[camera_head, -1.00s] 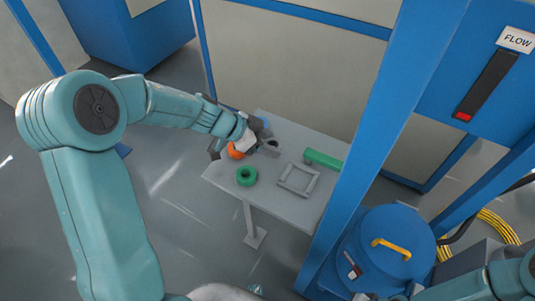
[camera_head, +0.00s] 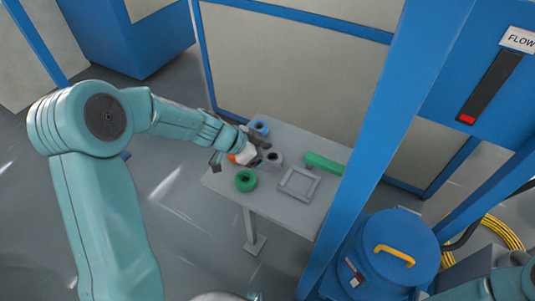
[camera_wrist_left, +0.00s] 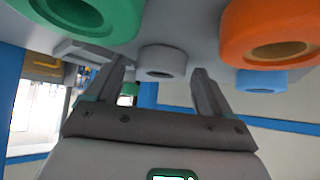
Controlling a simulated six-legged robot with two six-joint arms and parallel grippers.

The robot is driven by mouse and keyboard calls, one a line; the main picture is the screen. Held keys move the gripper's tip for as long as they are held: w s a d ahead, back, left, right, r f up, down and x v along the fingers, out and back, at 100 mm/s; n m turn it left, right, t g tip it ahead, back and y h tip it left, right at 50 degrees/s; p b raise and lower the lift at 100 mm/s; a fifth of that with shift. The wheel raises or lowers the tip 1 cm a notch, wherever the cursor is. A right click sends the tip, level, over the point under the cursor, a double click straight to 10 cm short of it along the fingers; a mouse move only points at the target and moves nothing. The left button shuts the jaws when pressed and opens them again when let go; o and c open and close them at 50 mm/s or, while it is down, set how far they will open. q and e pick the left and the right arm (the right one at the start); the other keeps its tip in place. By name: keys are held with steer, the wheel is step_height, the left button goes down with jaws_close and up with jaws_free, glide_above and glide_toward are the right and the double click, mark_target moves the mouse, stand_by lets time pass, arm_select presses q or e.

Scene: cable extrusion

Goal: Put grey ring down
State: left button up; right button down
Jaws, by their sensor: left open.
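The grey ring (camera_head: 273,158) is on the grey table, between the green ring and the green bar. In the left wrist view the grey ring (camera_wrist_left: 162,62) shows between the spread fingertips, with space visible to either side. My left gripper (camera_head: 260,152) is over the table beside the grey ring; it also shows in the wrist view (camera_wrist_left: 158,70), open and holding nothing. Whether the fingers reach around the ring is hard to tell. My right gripper is outside the views; only part of that arm shows at the lower right.
On the table (camera_head: 225,185) lie a green ring (camera_head: 246,180), an orange ring (camera_wrist_left: 280,38) partly hidden by my gripper in the head view, a blue ring (camera_head: 259,127), a grey square frame (camera_head: 299,184) and a green bar (camera_head: 324,163). A blue post (camera_head: 378,130) stands right of it.

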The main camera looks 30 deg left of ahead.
arm_select(q)
steer(key=p+v, duration=0.3)
steer(key=v, duration=0.9)
steer(key=shift+r+p, duration=0.2)
steer(key=shift+p, duration=0.2)
